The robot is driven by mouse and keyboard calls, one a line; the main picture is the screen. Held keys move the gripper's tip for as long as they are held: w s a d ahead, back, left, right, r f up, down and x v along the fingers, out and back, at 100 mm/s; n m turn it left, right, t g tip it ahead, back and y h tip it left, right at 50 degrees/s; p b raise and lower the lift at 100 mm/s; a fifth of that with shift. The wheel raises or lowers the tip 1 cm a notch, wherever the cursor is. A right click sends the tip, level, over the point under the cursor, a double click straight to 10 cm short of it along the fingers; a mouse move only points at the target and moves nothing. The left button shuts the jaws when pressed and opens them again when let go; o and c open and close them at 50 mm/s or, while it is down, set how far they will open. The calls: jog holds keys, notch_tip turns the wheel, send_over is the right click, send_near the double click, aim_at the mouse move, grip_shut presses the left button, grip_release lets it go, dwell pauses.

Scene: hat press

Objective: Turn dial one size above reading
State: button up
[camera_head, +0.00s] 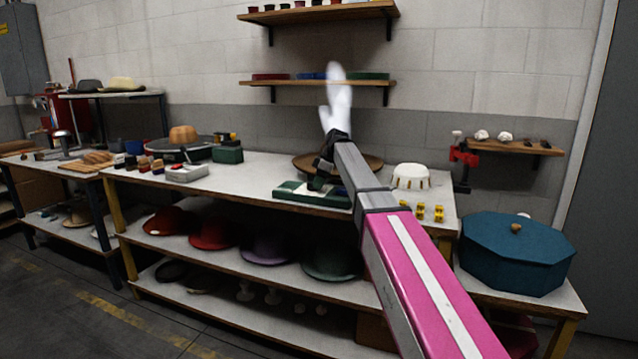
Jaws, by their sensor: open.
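My arm reaches up and away from the lower right. My arm hides part of the device. I cannot make out a dial or its reading. A white blurred shape (338,100) rises above the wrist.
A white ribbed form (410,177) and several yellow blocks (438,213) stand right of my arm. A teal lidded box (515,252) fills the right side table. A grey box (186,173) sits on the bench's left. Coloured hats, one red (215,232), lie on the shelf below.

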grip_shut()
jog(key=shift+s+m, duration=0.1)
jog(key=shift+m, duration=0.2)
jog(key=shift+s+f+m+t, duration=0.15)
jog(key=shift+m+t, duration=0.25)
jog(key=shift+m, duration=0.4)
jog(key=m, duration=0.1)
jog(key=m+t+h, duration=0.1)
jog(key=m, duration=0.1)
jog(key=shift+s+a+m, duration=0.2)
jog(key=shift+s+m, duration=0.1)
jog(key=shift+s, duration=0.05)
jog(key=m, duration=0.2)
jog(key=m+t+h, duration=0.1)
jog(key=m, duration=0.3)
jog(key=shift+s+a+t+h, duration=0.25)
jog(key=shift+a+t+h, duration=0.1)
jog(key=shift+t+h, duration=0.05)
jog(key=shift+m, duration=0.3)
